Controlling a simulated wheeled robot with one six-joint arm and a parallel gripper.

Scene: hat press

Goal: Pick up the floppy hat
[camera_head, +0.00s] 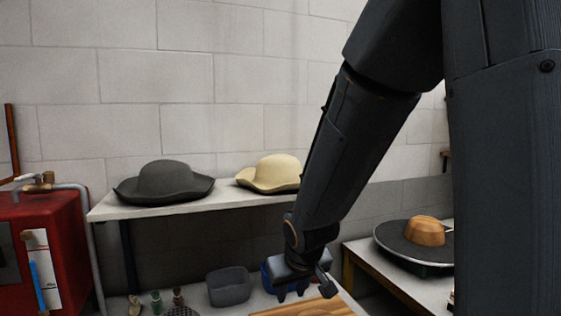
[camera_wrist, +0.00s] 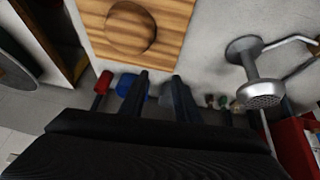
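A dark grey hat (camera_head: 164,182) with a wide, curled brim lies on the left part of the white shelf. A cream hat (camera_head: 270,173) lies to its right on the same shelf, its right edge hidden behind my arm. I cannot tell which of them is the floppy hat. My gripper (camera_head: 294,292) is below the shelf, apart from both hats. In the wrist view my gripper (camera_wrist: 160,82) has its two fingers spread with nothing between them. No shelf hat can be made out in the wrist view.
A wooden board (camera_head: 310,307) lies below my gripper. A grey bin (camera_head: 228,288) and small bottles (camera_head: 156,300) stand left of it. A red machine (camera_head: 45,245) is at far left. A table at right bears a dark disc (camera_head: 400,244) with a wooden block (camera_head: 425,231).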

